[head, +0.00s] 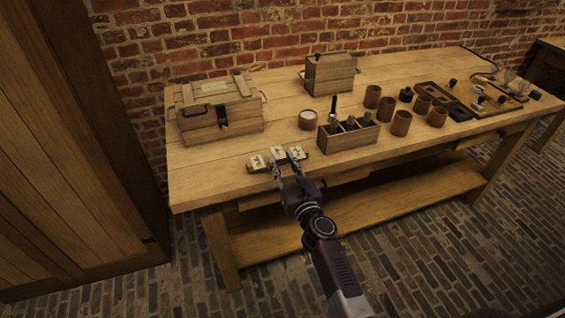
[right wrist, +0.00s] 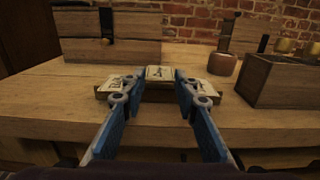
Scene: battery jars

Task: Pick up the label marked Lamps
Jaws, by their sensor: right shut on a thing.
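A small wooden label rack (right wrist: 103,95) stands at the table's front edge. Its pale labels show in the head view, a left label (head: 257,162) among them. In the right wrist view, a left label (right wrist: 113,84) and a right label (right wrist: 206,88) flank a middle label (right wrist: 160,73). The middle label bears a small dark mark, too small to read. My right gripper (head: 286,162) reaches in from the front and is shut on the middle label, a fingertip on each side. I cannot tell whether this label is clear of the rack. My left gripper is not in view.
A wooden chest (head: 218,110) stands behind left and a wooden box (head: 330,75) at the back. A divided crate (head: 348,137), a pale-topped jar (head: 308,120) and several brown cups (head: 401,123) are to the right. The table (head: 215,165) is bare left of the rack.

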